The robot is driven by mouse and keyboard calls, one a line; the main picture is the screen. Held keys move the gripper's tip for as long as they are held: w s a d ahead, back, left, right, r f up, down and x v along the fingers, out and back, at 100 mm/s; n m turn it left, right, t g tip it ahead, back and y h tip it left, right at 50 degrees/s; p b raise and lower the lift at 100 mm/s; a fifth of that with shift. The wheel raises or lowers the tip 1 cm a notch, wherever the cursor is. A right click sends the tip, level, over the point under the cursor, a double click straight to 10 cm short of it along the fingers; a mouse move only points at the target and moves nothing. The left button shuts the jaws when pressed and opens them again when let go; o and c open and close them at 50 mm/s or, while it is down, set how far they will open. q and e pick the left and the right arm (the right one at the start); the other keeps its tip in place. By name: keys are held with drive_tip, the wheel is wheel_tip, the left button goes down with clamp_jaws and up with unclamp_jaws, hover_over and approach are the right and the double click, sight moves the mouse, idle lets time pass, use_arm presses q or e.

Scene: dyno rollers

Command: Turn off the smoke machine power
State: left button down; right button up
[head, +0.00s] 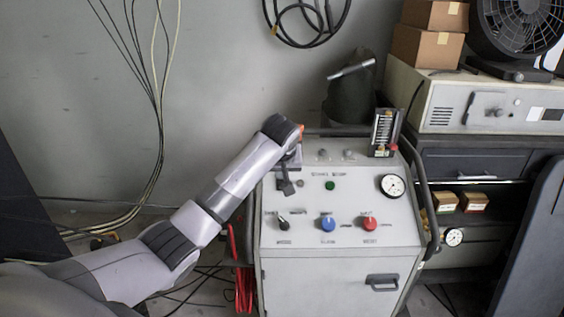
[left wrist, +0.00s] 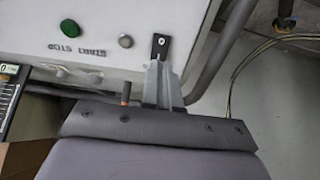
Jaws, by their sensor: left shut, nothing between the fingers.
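The smoke machine (head: 320,262) is a grey metal cabinet with a sloped control panel. My left gripper (head: 287,187) is over the panel's upper left part, shut and empty. In the left wrist view its fingertips (left wrist: 160,65) reach the lower edge of a small black switch plate (left wrist: 161,45). I cannot tell whether they touch it. Lower on the panel are a black knob (head: 283,224), a blue knob (head: 328,223) and a red knob (head: 369,223). My right gripper is out of view.
A gauge (head: 392,185) and a black meter box (head: 384,132) are at the panel's right. Dark side rails flank the machine. Red cable (head: 241,285) hangs at its left. Shelves with boxes and a fan (head: 520,25) stand at right. Cables hang on the wall.

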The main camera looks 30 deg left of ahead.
use_arm(q)
drive_tip(key=v, duration=0.8)
drive_tip(key=shift+s, duration=0.2)
drive_tip(key=s+d+f+m+g+h, duration=0.1)
drive_tip(key=s+d+f+m+h, duration=0.2)
drive_tip(key=s+f, duration=0.75)
drive_tip(key=s+d+f+m+g, duration=0.1)
drive_tip(key=s+d+f+m, duration=0.4)
drive_tip(key=s+f, duration=0.6)
drive_tip(key=s+d, duration=0.2)
drive_tip(key=s, duration=1)
drive_tip(key=w+d+f+t+h, duration=0.2)
drive_tip(key=w+f+t, duration=0.3)
drive_tip(key=f, duration=0.3)
drive_tip(key=shift+w+d+f+m+t+h, duration=0.25)
drive_tip(key=shift+f+m+t+h, duration=0.15)
drive_tip(key=shift+t, duration=0.4)
